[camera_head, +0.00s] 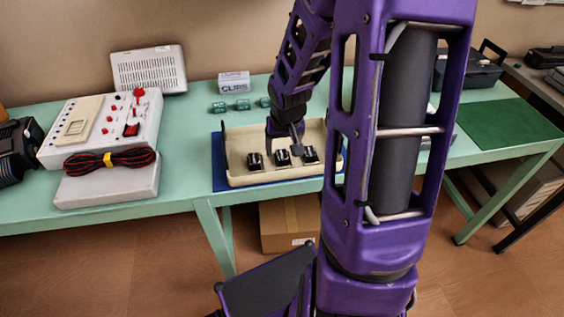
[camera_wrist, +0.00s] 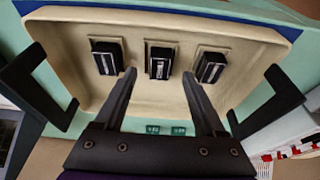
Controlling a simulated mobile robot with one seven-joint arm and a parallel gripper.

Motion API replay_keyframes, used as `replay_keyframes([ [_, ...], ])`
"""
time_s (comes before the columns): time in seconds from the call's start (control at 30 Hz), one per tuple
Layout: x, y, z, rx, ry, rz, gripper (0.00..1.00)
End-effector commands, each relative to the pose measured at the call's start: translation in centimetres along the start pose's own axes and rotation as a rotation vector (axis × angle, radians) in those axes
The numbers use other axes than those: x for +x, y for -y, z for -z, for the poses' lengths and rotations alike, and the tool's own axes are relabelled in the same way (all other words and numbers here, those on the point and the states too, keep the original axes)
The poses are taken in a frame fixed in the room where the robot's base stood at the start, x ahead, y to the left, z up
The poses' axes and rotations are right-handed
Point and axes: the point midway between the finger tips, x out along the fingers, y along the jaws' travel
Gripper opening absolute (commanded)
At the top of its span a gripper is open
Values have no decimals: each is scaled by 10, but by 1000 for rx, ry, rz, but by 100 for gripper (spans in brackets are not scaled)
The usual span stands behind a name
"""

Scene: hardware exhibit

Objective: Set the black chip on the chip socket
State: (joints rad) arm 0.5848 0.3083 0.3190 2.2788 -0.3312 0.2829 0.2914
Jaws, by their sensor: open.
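Several small black pieces stand on raised beige pads in a cream tray (camera_head: 236,143). In the head view they are a left piece (camera_head: 255,161), a middle piece (camera_head: 282,157) and a right piece (camera_head: 309,154). In the wrist view each black piece has a silvery marking; the middle one (camera_wrist: 160,62) lies between the lines of my fingertips. I cannot tell which is the black chip or the chip socket. My gripper (camera_head: 296,148) is over the tray by the middle and right pieces. In the wrist view its fingers (camera_wrist: 160,73) are apart, with nothing held between them.
The tray rests on a blue mat (camera_head: 218,165) on a green table. Behind it are small green blocks (camera_head: 242,104) and a lettered white box (camera_head: 234,82). A white control box (camera_head: 100,125) and coiled cable (camera_head: 110,160) stand left. A dark green mat (camera_head: 507,127) lies bare at right.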

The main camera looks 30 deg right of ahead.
Motion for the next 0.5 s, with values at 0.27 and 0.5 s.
replay_keyframes([
  [0.27,26,0,0,0,0,0,72],
  [0.5,25,0,0,0,0,0,62],
])
